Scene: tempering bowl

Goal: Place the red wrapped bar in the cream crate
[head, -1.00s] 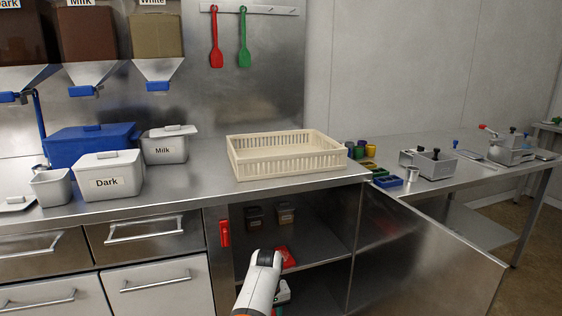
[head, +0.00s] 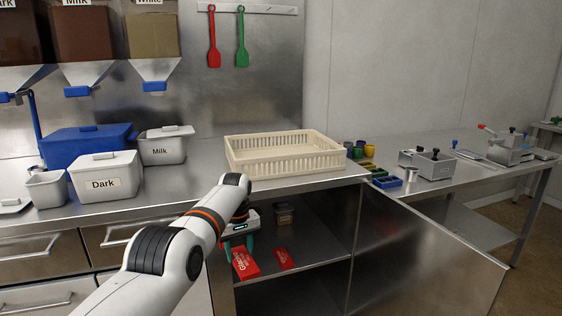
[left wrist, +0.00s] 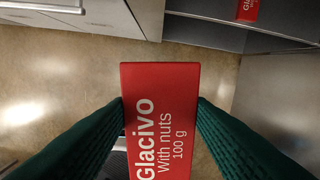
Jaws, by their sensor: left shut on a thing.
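My left gripper (head: 239,247) is shut on a red wrapped bar (head: 244,265), in front of the open cupboard under the counter. In the left wrist view the bar (left wrist: 160,115) reads "Glacivo With nuts 100 g" and sits between the green fingers, with floor below it. The cream crate (head: 292,165) stands on the counter above the cupboard, higher than the gripper. Its visible inside looks empty. A second red bar (head: 284,259) lies on the cupboard shelf; it also shows at the top of the left wrist view (left wrist: 247,10). My right gripper is not in view.
The cupboard door (head: 425,255) stands open to the right. White bins marked Dark (head: 105,183) and Milk (head: 163,150) and a blue bin (head: 75,145) stand left of the crate. The counter between the Milk bin and the crate is clear.

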